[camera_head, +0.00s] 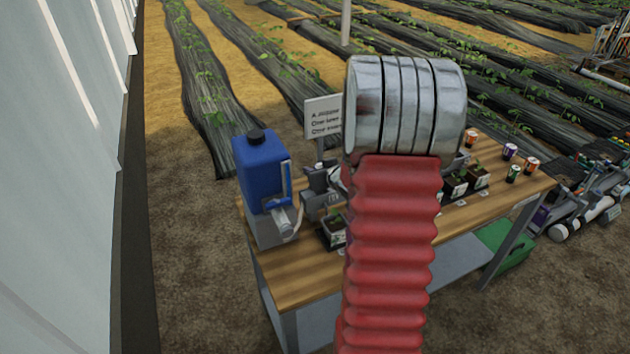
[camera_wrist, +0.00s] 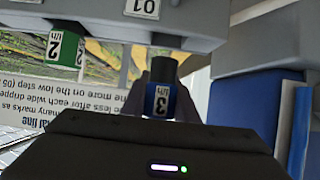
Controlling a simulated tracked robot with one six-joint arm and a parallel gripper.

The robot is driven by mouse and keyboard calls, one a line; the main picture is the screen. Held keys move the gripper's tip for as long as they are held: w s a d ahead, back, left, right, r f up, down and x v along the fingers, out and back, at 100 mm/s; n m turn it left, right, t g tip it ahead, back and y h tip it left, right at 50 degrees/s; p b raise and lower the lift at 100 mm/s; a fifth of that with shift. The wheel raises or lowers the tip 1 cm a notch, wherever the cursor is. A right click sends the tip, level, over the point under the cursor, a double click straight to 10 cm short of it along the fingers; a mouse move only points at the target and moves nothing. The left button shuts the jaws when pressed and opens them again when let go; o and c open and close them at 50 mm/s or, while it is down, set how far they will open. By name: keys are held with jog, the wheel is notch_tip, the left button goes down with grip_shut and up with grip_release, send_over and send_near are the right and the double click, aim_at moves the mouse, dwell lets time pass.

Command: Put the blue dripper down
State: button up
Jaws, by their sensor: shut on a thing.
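The blue dripper (camera_wrist: 158,101) shows in the middle of the wrist view, with a dark top and a white label reading 3 l/h. My gripper (camera_wrist: 160,108) is shut on it, its fingers partly hidden behind the dark housing in front.
The blue tank (camera_head: 260,165) stands on the wooden bench (camera_head: 300,272), left of my gripper. A sign (camera_head: 323,116) stands behind. Potted seedlings (camera_head: 476,178) and several small cans (camera_head: 510,152) are on the right. My arm hides the bench's middle.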

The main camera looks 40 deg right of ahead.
jog(key=shift+f, duration=1.85)
jog(key=shift+f, duration=0.1)
jog(key=o, duration=1)
jog(key=v, duration=1.2)
